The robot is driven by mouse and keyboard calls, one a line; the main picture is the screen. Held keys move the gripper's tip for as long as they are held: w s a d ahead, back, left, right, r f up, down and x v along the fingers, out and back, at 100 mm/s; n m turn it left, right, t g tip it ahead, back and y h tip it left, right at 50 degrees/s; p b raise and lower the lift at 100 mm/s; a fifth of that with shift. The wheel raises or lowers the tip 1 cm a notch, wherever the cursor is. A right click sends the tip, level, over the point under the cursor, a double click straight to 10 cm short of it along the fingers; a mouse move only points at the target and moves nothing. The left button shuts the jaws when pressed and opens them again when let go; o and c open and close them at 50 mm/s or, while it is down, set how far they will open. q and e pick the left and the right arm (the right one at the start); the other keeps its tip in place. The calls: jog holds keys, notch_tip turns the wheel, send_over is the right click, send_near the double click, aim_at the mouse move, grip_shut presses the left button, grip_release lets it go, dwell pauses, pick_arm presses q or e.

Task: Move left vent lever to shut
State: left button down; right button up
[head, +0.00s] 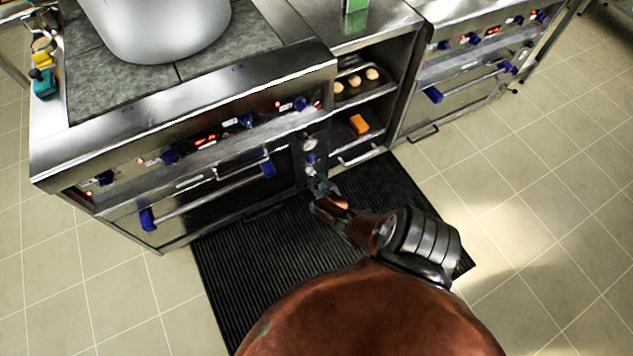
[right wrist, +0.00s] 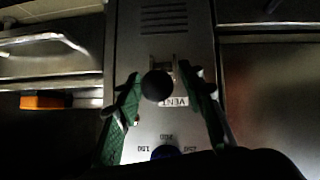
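The vent lever shows in the right wrist view as a dark round knob (right wrist: 157,85) in front of a narrow metal panel, beside a label reading VENT (right wrist: 174,101). My right gripper (right wrist: 163,108) is open, with one green-padded finger on each side of the knob. Gaps show between the fingers and the knob, so I see no firm grip. In the head view my right gripper (head: 320,188) reaches the lower part of the control panel (head: 312,148) at the right end of the left oven; the lever itself is hard to make out there. My left gripper is not in view.
A large pot (head: 155,25) stands on the left stove. Open shelves beside the panel hold buns (head: 355,81) and an orange block (head: 359,124). The left oven's door handle (head: 210,198) sticks out. A black ribbed mat (head: 250,270) covers the floor in front.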

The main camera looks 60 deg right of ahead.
jog(key=shift+a+f, duration=0.15)
jog(key=v, duration=0.3)
jog(key=shift+a+f, duration=0.1)
jog(key=shift+a, duration=0.15)
jog(key=shift+d+r+v, duration=0.1)
jog(key=shift+d+v, duration=0.05)
jog(key=shift+v, duration=2.1)
jog(key=shift+d+r+v, duration=0.1)
jog(key=shift+d+v, duration=0.1)
jog(key=shift+v, duration=2)
